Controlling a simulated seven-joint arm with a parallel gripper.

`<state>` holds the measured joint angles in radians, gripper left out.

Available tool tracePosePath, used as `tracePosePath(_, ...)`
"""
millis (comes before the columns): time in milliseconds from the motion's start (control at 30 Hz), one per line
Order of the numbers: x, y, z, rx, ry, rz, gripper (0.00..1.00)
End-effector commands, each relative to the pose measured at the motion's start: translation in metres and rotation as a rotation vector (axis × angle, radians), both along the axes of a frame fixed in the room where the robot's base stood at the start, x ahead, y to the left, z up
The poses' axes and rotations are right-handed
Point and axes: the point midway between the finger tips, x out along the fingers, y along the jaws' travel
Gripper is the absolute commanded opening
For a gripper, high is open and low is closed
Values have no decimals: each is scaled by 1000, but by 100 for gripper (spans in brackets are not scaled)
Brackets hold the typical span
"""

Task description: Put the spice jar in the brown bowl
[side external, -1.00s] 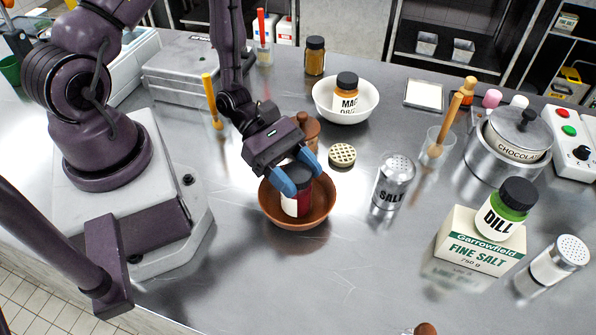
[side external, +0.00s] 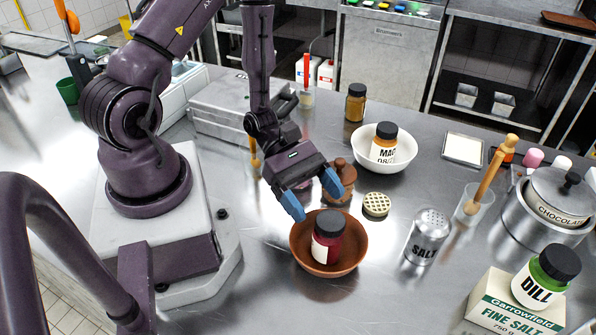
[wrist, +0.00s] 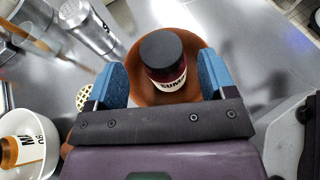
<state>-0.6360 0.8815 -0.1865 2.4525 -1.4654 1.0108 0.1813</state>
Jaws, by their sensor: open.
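The spice jar (side external: 327,238), dark red with a black lid and a pale label, stands inside the brown bowl (side external: 357,252). In the wrist view the jar (wrist: 164,62) shows its black lid and part of its label, with the brown bowl (wrist: 143,95) around it. My gripper (side external: 313,197) is open and empty, above the bowl's back rim and clear of the jar. In the wrist view its blue fingers (wrist: 163,82) appear on either side of the jar, with gaps between.
A white bowl (side external: 405,155) holding another jar (side external: 384,143) stands behind to the right. A salt shaker (side external: 427,238), a round perforated lid (side external: 376,205) and a brown wooden mill (side external: 340,182) stand near the brown bowl. The counter front of the bowl is clear.

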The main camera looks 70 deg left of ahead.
Motion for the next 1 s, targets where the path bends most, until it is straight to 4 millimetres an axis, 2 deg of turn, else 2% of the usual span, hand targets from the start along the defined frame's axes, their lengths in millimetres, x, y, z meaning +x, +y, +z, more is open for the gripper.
tracePosePath(100, -7, 25, 11, 3, -3, 5, 77)
tracePosePath(300, -17, 53, 23, 1, -1, 4, 77)
tracePosePath(533, -21, 61, 36, 46, -38, -70, 77)
tracePosePath(667, -23, 56, 60, 185, -150, -272, 77)
tracePosePath(1000, -38, 49, 142, 759, -580, -943, 77)
